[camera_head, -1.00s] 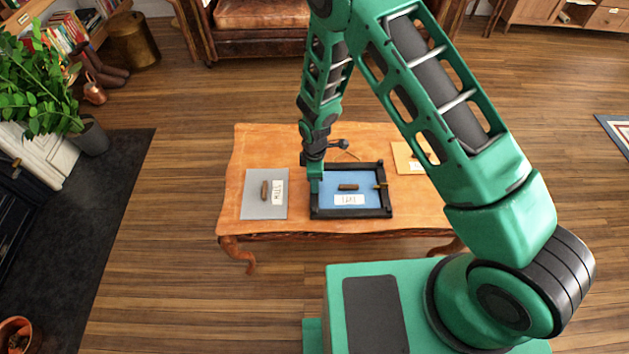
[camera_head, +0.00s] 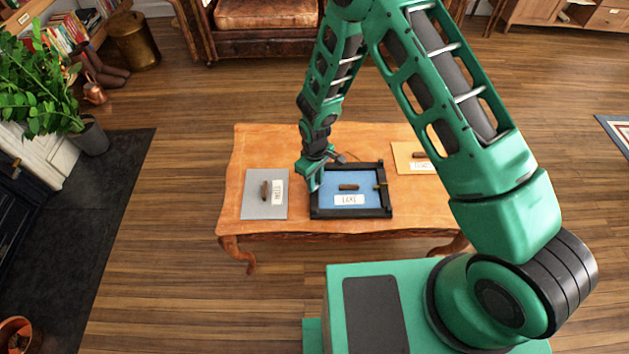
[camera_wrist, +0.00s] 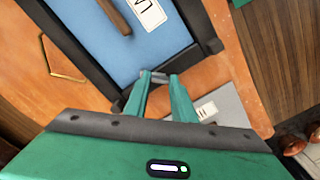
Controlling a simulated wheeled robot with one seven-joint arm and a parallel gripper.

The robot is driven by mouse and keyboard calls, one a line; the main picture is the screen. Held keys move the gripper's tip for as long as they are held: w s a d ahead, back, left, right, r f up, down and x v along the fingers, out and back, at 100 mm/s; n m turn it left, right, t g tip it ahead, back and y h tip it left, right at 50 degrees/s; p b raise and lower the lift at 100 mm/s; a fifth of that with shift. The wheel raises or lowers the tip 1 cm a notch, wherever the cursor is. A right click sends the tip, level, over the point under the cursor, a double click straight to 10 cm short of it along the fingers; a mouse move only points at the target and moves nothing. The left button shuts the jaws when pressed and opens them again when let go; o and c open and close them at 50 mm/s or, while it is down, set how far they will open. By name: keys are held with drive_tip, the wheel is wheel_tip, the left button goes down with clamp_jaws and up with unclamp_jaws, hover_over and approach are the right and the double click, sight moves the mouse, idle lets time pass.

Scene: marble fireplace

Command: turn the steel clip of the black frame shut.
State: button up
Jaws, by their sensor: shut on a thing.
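The black frame (camera_head: 350,215) lies on the wooden table around a blue panel (camera_head: 366,201) with a brown handle and a white label. My gripper (camera_head: 313,188) is tilted over the frame's left side in the head view. In the wrist view my gripper (camera_wrist: 160,76) is shut on the small steel clip (camera_wrist: 156,77), at the edge of the black frame (camera_wrist: 190,52). The fingers hide part of the clip, and I cannot tell its exact angle to the frame. A brass clip (camera_head: 381,186) sits on the frame's right side.
A grey panel (camera_head: 254,207) with a handle and label lies left of the frame on the table (camera_head: 290,226). An orange-yellow panel (camera_head: 403,152) lies to the right. A dark knobbed object (camera_head: 339,157) is behind the frame. A thin brass loop (camera_wrist: 62,74) shows in the wrist view.

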drive_tip(key=m, duration=0.4)
drive_tip(key=shift+m, duration=0.3)
drive_tip(key=m, duration=0.4)
drive_tip(key=shift+m, duration=0.3)
drive_tip(key=o, duration=1.1)
drive_tip(key=shift+c, duration=0.2)
wheel_tip(320, 180, up, 11)
drive_tip(key=shift+f, duration=0.15)
